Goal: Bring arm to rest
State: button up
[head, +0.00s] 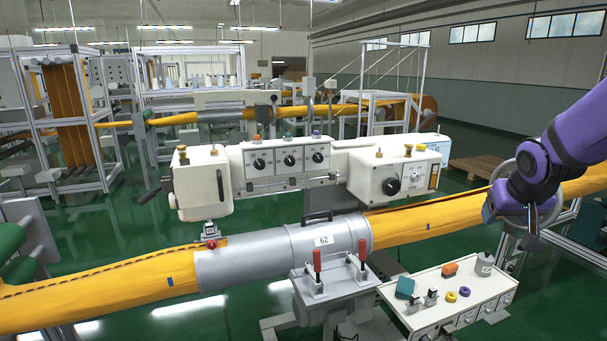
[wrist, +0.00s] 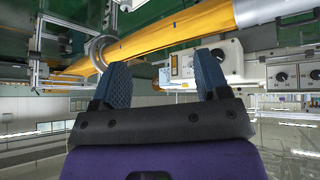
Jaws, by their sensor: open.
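My purple arm reaches in from the right in the head view, and my gripper (head: 488,213) hangs at its end near the yellow felt tube (head: 425,222). In the wrist view my gripper (wrist: 162,82) shows two blue fingers spread apart with nothing between them. The felt tube (wrist: 165,34) crosses the top of the wrist view beyond the fingers. In the head view I cannot tell whether the gripper touches the tube. A grey cylinder (head: 265,258) marked 62 encloses the middle of the tube.
A white machine with knobs (head: 290,160) stands behind the tube. A white workbench (head: 450,300) with a teal block, an orange block, rings and a grey canister is at the lower right. A grey ring (head: 535,190) surrounds the tube by my arm. Red-handled clamps (head: 317,262) stand in front.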

jog(key=s+a+r, duration=0.3)
jog(key=s, duration=0.4)
jog(key=s+a+r+n+y, duration=0.1)
jog(key=s+a, duration=0.3)
jog(key=s, duration=0.4)
jog(key=s+a+r+n+g+y, duration=0.1)
jog(key=s+a+r, duration=0.3)
jog(key=s, duration=0.4)
jog(key=shift+r, duration=0.35)
jog(key=shift+c, duration=0.3)
